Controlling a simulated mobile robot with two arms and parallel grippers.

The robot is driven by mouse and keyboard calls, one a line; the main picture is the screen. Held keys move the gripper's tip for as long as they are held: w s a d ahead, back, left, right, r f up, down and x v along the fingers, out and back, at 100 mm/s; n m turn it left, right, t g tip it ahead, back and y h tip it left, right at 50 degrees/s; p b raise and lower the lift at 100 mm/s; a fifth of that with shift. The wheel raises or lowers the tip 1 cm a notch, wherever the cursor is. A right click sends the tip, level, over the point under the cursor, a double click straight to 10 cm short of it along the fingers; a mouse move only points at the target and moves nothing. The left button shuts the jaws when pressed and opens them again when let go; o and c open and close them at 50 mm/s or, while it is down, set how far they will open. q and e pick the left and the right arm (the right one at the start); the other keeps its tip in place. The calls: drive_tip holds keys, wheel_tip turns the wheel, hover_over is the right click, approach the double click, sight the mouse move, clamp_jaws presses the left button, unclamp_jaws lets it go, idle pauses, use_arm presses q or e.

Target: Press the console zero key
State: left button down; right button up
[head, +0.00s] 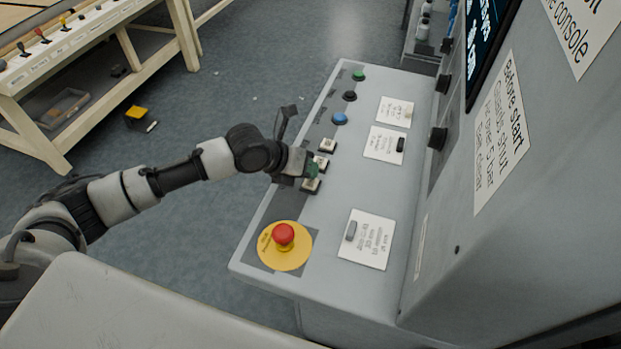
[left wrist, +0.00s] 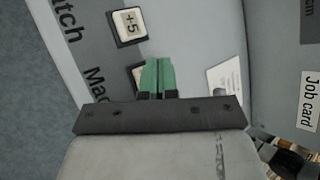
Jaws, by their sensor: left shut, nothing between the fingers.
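The grey console (head: 370,97) has a row of square cream keys on a darker strip: a far key (head: 327,145), a middle key (head: 320,162) and a near key (head: 311,187). Their labels are too small to read in the head view. My left gripper (head: 313,171) is shut and empty, its green fingertips over the near keys. In the left wrist view the fingertips (left wrist: 158,62) partly cover one key (left wrist: 137,73), whose label is hidden. A key marked "+5" (left wrist: 129,27) shows beyond it. I cannot tell whether the fingertips touch a key. My right gripper is not in view.
A red mushroom button (head: 283,235) on a yellow disc stands nearer on the console. Green (head: 359,75), black (head: 349,96) and blue (head: 340,118) round buttons lie farther along. Paper cards lie to the right, below an upright panel. A wooden bench (head: 62,140) stands left.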

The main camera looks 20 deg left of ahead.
sight(308, 181)
use_arm(q)
drive_tip(key=shift+r, duration=0.15)
wheel_tip(308, 181, up, 5)
drive_tip(key=p, duration=0.3)
drive_tip(key=shift+p, duration=0.35)
idle(0.6)
